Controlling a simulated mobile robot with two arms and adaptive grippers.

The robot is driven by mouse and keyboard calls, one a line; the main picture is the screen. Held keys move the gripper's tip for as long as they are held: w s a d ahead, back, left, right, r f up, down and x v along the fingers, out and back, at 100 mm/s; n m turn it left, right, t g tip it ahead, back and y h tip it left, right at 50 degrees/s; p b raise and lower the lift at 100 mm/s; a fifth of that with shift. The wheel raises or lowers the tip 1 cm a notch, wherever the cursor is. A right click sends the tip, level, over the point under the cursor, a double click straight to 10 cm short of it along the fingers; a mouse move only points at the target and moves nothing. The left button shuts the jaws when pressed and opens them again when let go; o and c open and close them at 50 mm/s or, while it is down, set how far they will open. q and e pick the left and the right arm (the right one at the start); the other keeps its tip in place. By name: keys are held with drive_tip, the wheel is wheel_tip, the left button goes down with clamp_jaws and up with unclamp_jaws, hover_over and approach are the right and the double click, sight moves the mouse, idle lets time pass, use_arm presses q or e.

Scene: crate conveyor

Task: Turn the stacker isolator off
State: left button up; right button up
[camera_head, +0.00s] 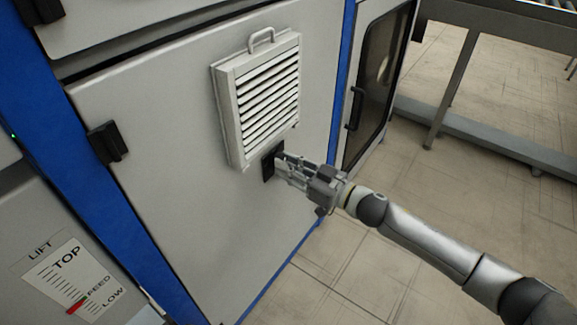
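A small black fitting (268,166) sits on the grey cabinet door (160,130), just below the louvred vent. I cannot tell for sure whether it is the isolator, as most of it is behind my gripper. My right gripper (281,164) reaches in from the lower right, with its fingertips at the black fitting. Whether the fingers are closed on it is too small to tell. My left gripper is not in view.
A louvred vent panel (266,95) with a top handle juts from the door just above my gripper. A black latch (106,142) is on the door's left side. A lift gauge (72,280) stands lower left. Open tiled floor (440,200) lies to the right, below a metal conveyor frame (455,85).

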clamp_jaws()
